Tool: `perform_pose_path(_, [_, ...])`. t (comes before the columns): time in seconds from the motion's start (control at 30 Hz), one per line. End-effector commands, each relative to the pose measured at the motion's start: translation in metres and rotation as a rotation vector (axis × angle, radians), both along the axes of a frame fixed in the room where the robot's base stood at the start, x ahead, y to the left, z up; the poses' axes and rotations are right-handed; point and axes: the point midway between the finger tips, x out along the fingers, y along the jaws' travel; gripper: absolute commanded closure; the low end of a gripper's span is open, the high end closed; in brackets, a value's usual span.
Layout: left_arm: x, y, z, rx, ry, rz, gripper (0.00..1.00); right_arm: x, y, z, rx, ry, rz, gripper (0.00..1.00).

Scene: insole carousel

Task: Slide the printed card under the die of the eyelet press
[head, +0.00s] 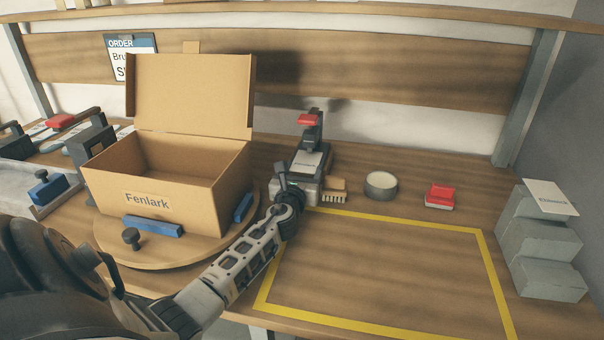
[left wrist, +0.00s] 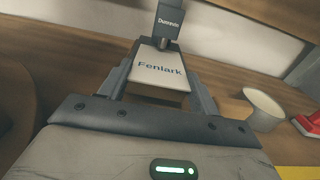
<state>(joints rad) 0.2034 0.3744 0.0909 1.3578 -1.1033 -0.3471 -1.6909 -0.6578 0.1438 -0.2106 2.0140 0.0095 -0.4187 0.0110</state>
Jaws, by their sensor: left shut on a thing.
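The eyelet press (head: 312,130) stands at the back middle of the bench, dark with a red top. In the left wrist view its upright head (left wrist: 168,28) bears the label "Dunravin". The white printed card (left wrist: 160,70), reading "Fenlark", lies flat between my left gripper's fingers (left wrist: 166,76), its far edge at the foot of the press head. I cannot tell how far it reaches under the die. In the head view the card (head: 308,162) lies at the front of the press, and my left gripper (head: 292,180) is shut on it. My right gripper is not in view.
An open "Fenlark" box (head: 150,195) stands on a round turntable (head: 180,247) at left. A brush (head: 334,191), a round tub (head: 381,184) and a red-topped pad (head: 440,195) sit right of the press. Grey blocks (head: 540,250) stand far right. The yellow-taped area is clear.

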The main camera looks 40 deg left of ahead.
Motion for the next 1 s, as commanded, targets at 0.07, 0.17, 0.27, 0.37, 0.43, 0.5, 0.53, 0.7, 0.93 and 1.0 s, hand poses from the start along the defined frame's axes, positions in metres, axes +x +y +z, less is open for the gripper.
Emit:
perform_pose_path(0.07, [0.0,0.0,-0.001,0.001,0.0,0.0,0.62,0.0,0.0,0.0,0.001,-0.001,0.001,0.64])
perform_pose_path(0.17, [0.0,0.0,-0.001,0.001,0.0,0.0,0.62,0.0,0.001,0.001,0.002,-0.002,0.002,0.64])
perform_pose_path(0.27, [0.0,0.0,-0.001,0.001,0.0,0.0,0.62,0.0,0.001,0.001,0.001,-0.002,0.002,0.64])
perform_pose_path(0.37, [0.0,0.0,-0.001,0.001,0.0,0.0,0.16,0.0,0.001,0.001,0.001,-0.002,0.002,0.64])
perform_pose_path(0.43, [0.0,0.0,-0.001,0.001,0.0,0.0,0.12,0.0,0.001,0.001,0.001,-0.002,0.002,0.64])
perform_pose_path(0.5, [0.0,0.0,-0.001,0.001,0.0,0.0,0.12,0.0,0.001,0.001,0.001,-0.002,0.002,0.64])
perform_pose_path(0.53, [0.0,0.0,-0.001,0.001,0.0,0.0,0.12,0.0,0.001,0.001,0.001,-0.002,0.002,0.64])
perform_pose_path(0.7, [-0.002,-0.001,-0.001,0.001,0.0,-0.001,0.12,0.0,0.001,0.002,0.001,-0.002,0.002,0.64])
perform_pose_path(0.93, [-0.031,-0.018,-0.001,0.001,0.003,-0.004,0.12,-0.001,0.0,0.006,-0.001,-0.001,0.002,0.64])
perform_pose_path(1.0, [-0.046,-0.026,-0.001,0.0,0.004,-0.004,0.12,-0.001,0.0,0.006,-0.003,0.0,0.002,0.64])
